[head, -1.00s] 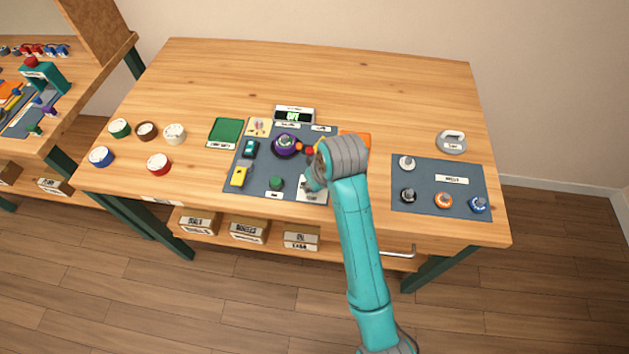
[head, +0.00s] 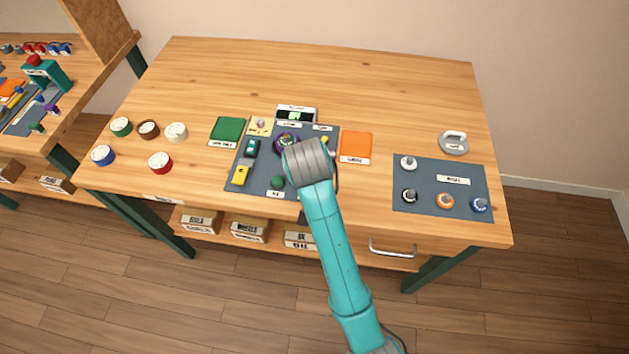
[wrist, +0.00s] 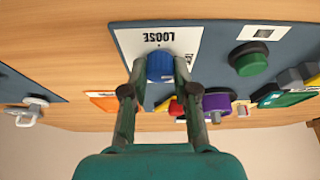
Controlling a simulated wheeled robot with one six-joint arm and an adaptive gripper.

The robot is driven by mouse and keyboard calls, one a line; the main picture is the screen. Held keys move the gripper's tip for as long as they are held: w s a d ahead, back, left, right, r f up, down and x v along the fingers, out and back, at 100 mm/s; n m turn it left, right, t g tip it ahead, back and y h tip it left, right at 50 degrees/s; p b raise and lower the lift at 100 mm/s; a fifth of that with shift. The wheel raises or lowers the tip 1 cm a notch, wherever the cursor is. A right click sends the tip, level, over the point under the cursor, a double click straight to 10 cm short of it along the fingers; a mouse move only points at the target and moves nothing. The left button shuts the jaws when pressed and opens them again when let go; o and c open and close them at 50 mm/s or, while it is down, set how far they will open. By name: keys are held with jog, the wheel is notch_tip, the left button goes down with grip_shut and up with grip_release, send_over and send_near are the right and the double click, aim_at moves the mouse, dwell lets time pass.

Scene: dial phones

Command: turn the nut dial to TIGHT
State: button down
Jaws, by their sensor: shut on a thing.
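The nut dial is a blue knob (wrist: 160,67) on a white plate (wrist: 150,36) marked LOOSE in the wrist view. The fingertips of my gripper (wrist: 160,70) are on both sides of the knob, shut on it. No TIGHT mark can be read, and the knob's pointer cannot be made out. In the head view my arm and wrist cover the dial and the fingers.
An orange pad (head: 355,147) lies to the right. The back of the table is clear.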

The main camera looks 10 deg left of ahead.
dwell(0.3)
jog(key=c, duration=0.9)
grip_release()
jog(key=shift+c, duration=0.2)
jog(key=shift+o, duration=0.3)
jog(key=shift+s+r, duration=0.1)
jog(key=shift+r, duration=0.15)
jog(key=s, duration=1.2)
jog(key=shift+s+a+r, duration=0.15)
jog(key=shift+a+r, duration=0.15)
